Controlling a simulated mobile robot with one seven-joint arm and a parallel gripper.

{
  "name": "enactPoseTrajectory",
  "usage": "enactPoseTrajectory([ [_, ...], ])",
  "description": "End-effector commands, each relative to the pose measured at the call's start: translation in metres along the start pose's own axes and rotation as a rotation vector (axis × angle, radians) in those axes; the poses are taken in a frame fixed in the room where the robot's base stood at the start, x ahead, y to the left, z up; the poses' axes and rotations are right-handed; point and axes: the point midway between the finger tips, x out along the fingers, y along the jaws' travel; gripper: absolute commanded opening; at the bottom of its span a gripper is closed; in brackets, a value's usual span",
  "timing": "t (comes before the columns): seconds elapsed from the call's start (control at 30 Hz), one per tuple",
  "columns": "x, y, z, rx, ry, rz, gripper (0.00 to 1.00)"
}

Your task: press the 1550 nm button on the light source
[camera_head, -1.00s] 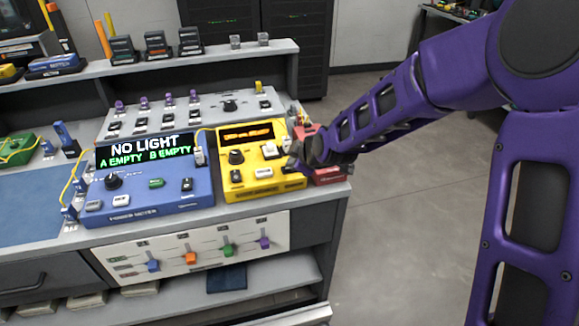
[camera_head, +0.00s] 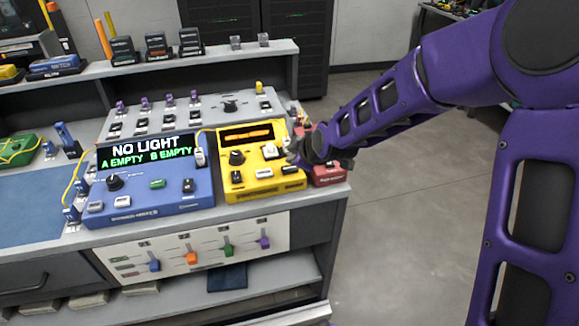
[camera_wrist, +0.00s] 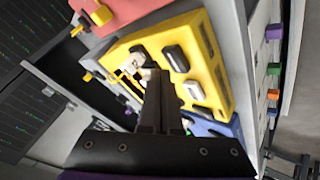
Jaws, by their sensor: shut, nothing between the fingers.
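The light source appears to be the yellow box (camera_head: 262,186) with an orange display, a dark knob and several dark and white buttons. It also fills the middle of the wrist view (camera_wrist: 217,72). Its button labels are too small to read, so I cannot tell which is 1550 nm. My gripper (camera_head: 295,155) is at the box's right side, near its upper face. In the wrist view my gripper's shut fingers (camera_wrist: 160,78) reach over the box beside a white connector (camera_wrist: 142,54) and dark buttons. I cannot tell whether the tips touch anything.
A blue meter (camera_head: 150,195) reading "NO LIGHT" stands left of the yellow box. A red box (camera_head: 328,172) is close on the right, partly behind my arm. A grey panel with switches (camera_head: 190,113) lies behind. Open floor is to the right of the bench.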

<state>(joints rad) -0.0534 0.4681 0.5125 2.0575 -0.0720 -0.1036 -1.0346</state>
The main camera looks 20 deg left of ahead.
Motion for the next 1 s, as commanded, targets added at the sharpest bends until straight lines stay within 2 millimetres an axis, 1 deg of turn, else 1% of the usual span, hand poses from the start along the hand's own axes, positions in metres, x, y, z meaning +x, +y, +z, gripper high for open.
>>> enactPoseTrajectory([
  [0.17, -0.003, 0.002, -0.002, 0.0, 0.0, 0.001, 0.0],
  [0.63, -0.034, 0.025, -0.025, -0.001, 0.001, 0.001, 0.0],
  [1.0, -0.035, 0.025, -0.025, 0.0, 0.0, 0.0, 0.0],
])
